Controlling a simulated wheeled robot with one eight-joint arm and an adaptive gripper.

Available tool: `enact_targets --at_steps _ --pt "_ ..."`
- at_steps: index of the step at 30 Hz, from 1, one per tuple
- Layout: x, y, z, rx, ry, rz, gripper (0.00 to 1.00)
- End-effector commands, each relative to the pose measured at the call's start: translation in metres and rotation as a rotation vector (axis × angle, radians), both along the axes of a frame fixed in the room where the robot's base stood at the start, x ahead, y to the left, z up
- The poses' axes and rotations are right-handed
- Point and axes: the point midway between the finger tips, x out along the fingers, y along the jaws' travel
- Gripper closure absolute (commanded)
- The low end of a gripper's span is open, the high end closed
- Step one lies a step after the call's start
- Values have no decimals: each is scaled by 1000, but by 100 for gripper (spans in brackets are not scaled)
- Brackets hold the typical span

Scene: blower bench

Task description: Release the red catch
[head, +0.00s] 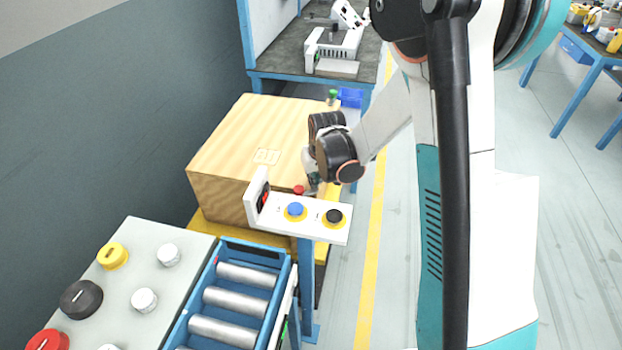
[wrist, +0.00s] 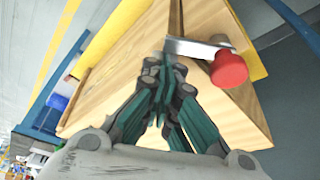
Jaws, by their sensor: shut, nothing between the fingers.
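The red catch shows in the wrist view as a red knob (wrist: 229,69) on the end of a short grey metal bar (wrist: 196,47), in front of the wooden box (wrist: 135,60). In the head view a small red knob (head: 298,190) shows just behind the white button panel. My gripper (wrist: 169,58) is shut and empty. Its fingertips are beside the bar's left end in the wrist view, with the knob to their right; I cannot tell whether they touch the bar. In the head view my gripper (head: 311,180) points down beside the knob, its tips partly hidden.
The white panel (head: 273,225) with blue (head: 295,210) and black (head: 334,216) buttons stands on a blue post close to my gripper. A roller conveyor (head: 236,300) and a knob console (head: 140,262) are at lower left. Open floor (head: 355,280) lies right of the post.

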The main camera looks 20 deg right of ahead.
Motion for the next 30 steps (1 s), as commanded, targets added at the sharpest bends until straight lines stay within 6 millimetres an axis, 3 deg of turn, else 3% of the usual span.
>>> enact_targets --at_steps 12,30 --pt "-20 -6 0 0 -1 -370 100" --pt "-20 6 0 0 1 -372 100"
